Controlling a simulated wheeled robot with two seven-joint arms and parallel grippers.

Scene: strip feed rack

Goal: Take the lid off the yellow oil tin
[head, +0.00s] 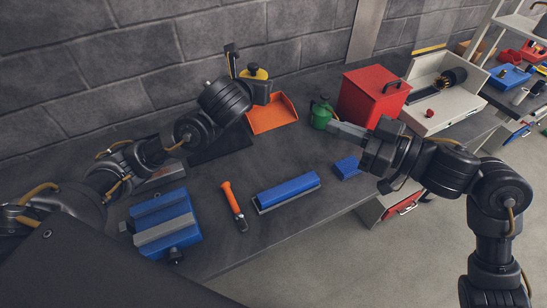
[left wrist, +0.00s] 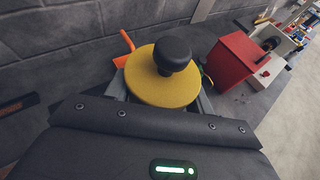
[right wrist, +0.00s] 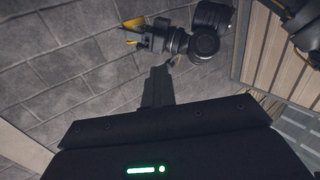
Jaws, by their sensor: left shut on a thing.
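The yellow lid (left wrist: 160,88), a round disc with a black knob (left wrist: 174,55), sits between the fingers of my left gripper (left wrist: 162,98) in the left wrist view. The gripper is shut on it. In the head view the yellow lid (head: 255,73) shows just above my left gripper (head: 258,84), near the back wall. The tin's body is not clearly visible, so I cannot tell whether the lid sits on it. My right gripper (head: 340,129) has its fingers together and looks empty in the right wrist view (right wrist: 157,87). In the head view its tips are beside a green can (head: 321,117).
A red box (head: 366,101) and a white case (head: 436,103) stand to the right. A blue vise-like block (head: 165,222), an orange-handled tool (head: 231,199) and a blue bar (head: 287,190) lie in front.

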